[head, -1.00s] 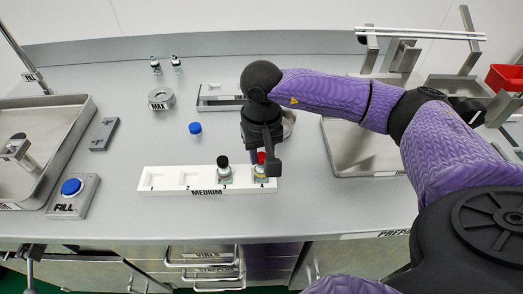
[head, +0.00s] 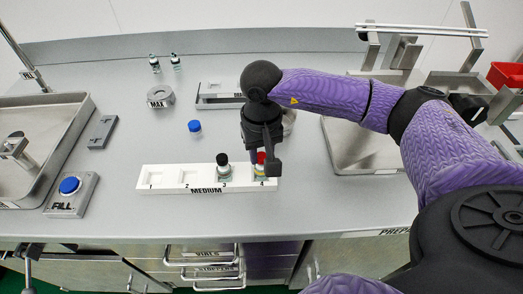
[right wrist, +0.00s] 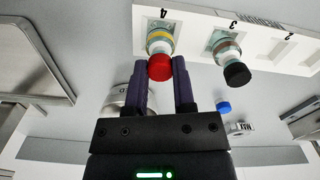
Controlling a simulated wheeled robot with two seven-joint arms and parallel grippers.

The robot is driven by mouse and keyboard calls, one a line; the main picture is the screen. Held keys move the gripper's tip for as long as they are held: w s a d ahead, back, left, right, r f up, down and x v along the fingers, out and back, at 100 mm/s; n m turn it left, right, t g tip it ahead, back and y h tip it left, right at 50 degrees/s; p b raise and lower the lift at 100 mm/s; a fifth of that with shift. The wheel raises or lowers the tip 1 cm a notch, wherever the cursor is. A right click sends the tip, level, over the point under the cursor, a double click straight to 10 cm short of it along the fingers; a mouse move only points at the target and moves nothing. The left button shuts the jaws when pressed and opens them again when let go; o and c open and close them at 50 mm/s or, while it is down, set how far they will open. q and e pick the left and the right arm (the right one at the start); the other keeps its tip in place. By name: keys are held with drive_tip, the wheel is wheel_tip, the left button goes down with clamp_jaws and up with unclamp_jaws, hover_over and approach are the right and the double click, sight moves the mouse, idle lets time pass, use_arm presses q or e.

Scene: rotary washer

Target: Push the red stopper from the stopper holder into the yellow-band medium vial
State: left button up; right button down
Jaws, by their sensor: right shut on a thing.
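My right gripper (head: 262,162) points down over slot 4 of the white medium rack (head: 205,189). It is shut on the red stopper (right wrist: 160,68), which sits between its fingertips in the right wrist view. The red stopper also shows in the head view (head: 262,157). The yellow-band medium vial (right wrist: 160,38) stands in slot 4, directly below the stopper. The stopper appears to touch the vial's mouth; how deep it sits cannot be told. The stopper holder (head: 289,120) seems to be mostly hidden behind the gripper. My left gripper is not in view.
A black-stoppered vial (head: 223,167) stands in slot 3, close beside my right gripper. Slots 1 and 2 are empty. A blue cap (head: 194,127) and a grey ring (head: 161,97) lie behind. A metal tray (head: 352,160) is at the right. The counter left of the rack has free room.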

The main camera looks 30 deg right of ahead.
drive_tip(key=shift+c, duration=1.8)
unclamp_jaws()
